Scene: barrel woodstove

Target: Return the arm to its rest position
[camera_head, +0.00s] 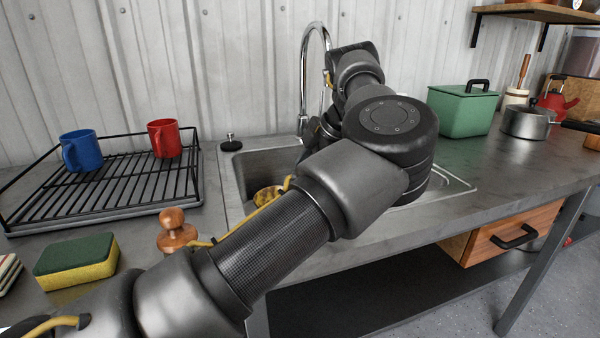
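My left arm (270,240) comes in from the lower left and reaches across the counter to the sink. Its elbow is bent above the sink's right side, and the forearm folds back toward the faucet. Dark parts at the arm's far end, which may be my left gripper (322,130), show low in front of the faucet, mostly hidden behind the arm. I cannot see its fingers or whether it holds anything. My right arm and gripper are not in view.
The faucet (305,75) stands close to the arm. A black rack (110,195) holds blue (82,150) and red (164,138) mugs. A sponge (76,260) and wooden-knobbed item (176,232) lie in front. A green box (463,110) and pot (527,122) stand right.

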